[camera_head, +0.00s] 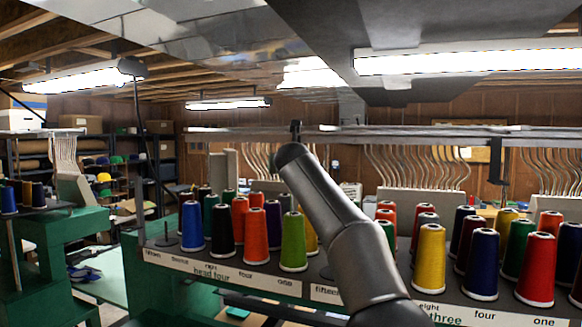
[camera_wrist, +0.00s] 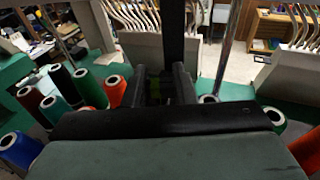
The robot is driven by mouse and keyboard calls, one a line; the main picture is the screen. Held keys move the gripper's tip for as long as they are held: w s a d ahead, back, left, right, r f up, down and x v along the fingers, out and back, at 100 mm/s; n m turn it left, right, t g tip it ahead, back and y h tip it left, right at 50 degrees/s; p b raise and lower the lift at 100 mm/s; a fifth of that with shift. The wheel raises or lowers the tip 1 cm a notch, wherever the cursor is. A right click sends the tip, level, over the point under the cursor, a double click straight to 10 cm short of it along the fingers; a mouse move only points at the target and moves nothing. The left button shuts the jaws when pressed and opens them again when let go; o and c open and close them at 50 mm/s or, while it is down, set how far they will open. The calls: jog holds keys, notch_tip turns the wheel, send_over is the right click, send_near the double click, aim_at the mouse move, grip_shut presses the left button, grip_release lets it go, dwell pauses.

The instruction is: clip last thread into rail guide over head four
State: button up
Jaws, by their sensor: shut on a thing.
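My gripper (camera_head: 296,130) is raised at the upper end of my arm, level in the picture with the long grey overhead rail (camera_head: 400,130). I cannot tell whether it touches the rail. In the wrist view its two dark fingers (camera_wrist: 161,78) stand close together, shut on the thread, which is too thin and dark to make out. A dark upright bar (camera_wrist: 174,35) stands just beyond them. The head four label (camera_head: 212,271) is on the spool shelf below and left of my arm. The rail guide itself is too small to make out.
Thread cones stand along the shelf, including a lime green one (camera_head: 293,242) left of my arm and a yellow one (camera_head: 430,258) to its right. Curved thread tubes (camera_head: 410,165) hang behind. A dark bracket (camera_head: 498,160) hangs from the rail at right.

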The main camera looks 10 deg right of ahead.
jog(key=shift+f, duration=0.1)
jog(key=o, duration=1)
